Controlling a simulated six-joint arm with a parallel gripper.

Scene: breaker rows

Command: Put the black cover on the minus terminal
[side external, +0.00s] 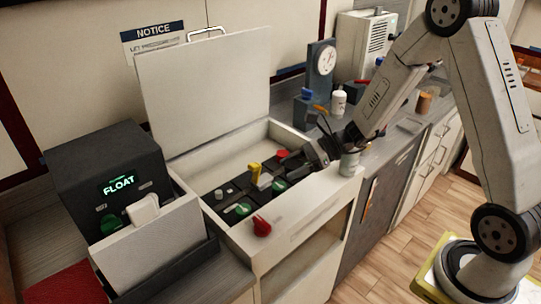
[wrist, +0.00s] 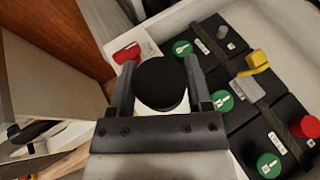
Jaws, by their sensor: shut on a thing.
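My gripper (side external: 322,151) reaches over the near right end of the open white box. In the wrist view its two fingers are shut on the round black cover (wrist: 162,83), one on each side. The cover is hard to make out in the side view. A bare grey post (wrist: 222,32) stands on the black battery block beyond a green cap; it also shows in the side view (side external: 219,194). Its label is too small to read, so I cannot tell if it is the minus terminal. A red cap (wrist: 305,127) covers another spot on the block.
Green caps (wrist: 222,100) and a yellow handle (wrist: 257,60) stand up from the block. A red switch (side external: 261,227) sits on the box's front rim. The raised lid (side external: 205,90) stands behind. A FLOAT display unit (side external: 105,175) is at left, a pen cup (side external: 349,162) at right.

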